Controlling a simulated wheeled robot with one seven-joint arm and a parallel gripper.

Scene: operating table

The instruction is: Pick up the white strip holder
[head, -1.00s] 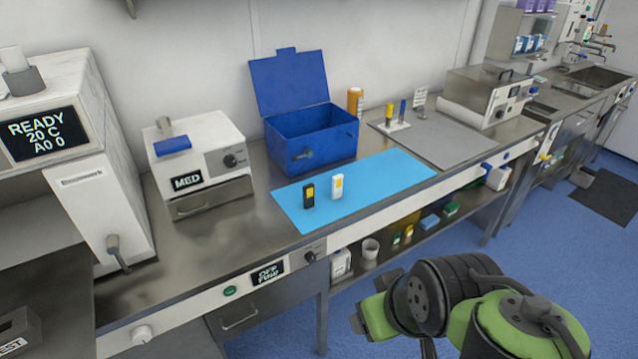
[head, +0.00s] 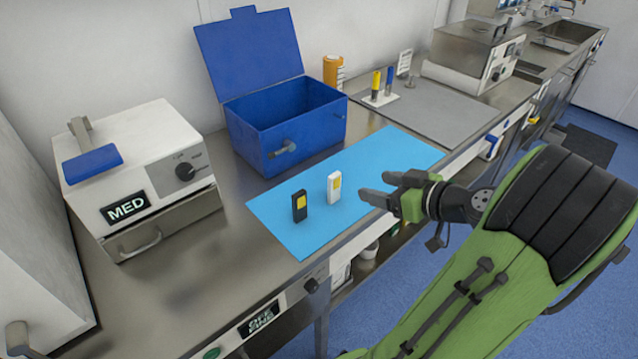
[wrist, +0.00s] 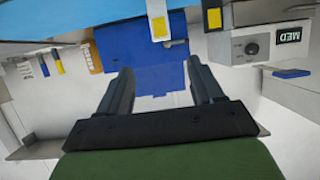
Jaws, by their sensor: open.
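The white strip holder (head: 334,187) stands upright on the blue mat (head: 290,243) in the head view, with a yellow patch on its face. A similar black holder (head: 299,205) with a yellow patch stands just left of it. My gripper (head: 372,188) is open and empty, to the right of the white holder and apart from it, fingers pointing toward it. In the wrist view the white holder (wrist: 158,12) shows upside down at the top edge, partly cut off, above and between the open fingers (wrist: 160,85). The black holder (wrist: 213,18) is beside it.
An open blue box (head: 285,130) stands behind the mat. A white device marked MED (head: 135,180) is at left. An orange bottle (head: 333,72) and a small rack with yellow and blue tubes (head: 381,98) are behind.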

